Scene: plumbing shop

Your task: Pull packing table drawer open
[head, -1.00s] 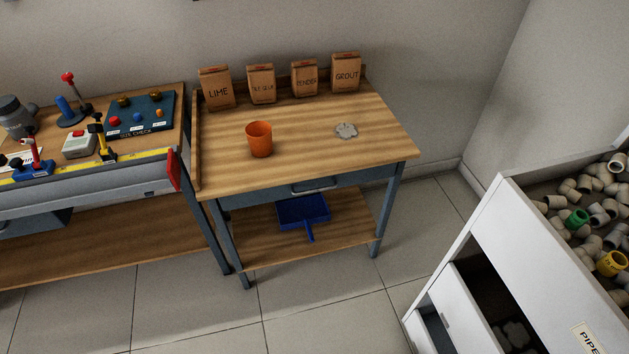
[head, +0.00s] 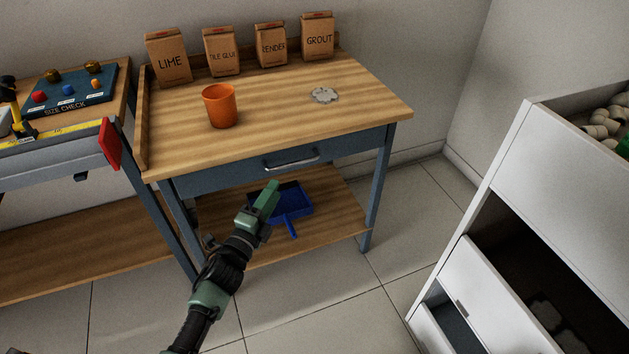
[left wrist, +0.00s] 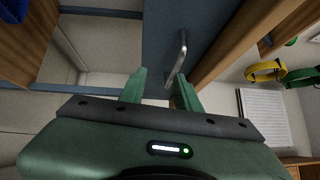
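The packing table (head: 350,125) has a blue-grey drawer (head: 225,178) under its wooden top, and the drawer looks closed. Its silver bar handle (head: 291,161) is on the drawer front. My left gripper (head: 265,198) is in front of the table, below and a little left of the handle in the head view. In the left wrist view its two green fingers (left wrist: 160,84) are apart with nothing held. The handle (left wrist: 178,60) shows there ahead of the fingers, close to the right fingertip; I cannot tell whether they touch. My right gripper is not in view.
An orange cup (head: 220,106), several paper bags (head: 168,58) and a grey splat (head: 324,95) are on the tabletop. A blue dustpan (head: 293,200) lies on the lower shelf (head: 335,220). A white cabinet (head: 500,210) stands at right. Floor in front is clear.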

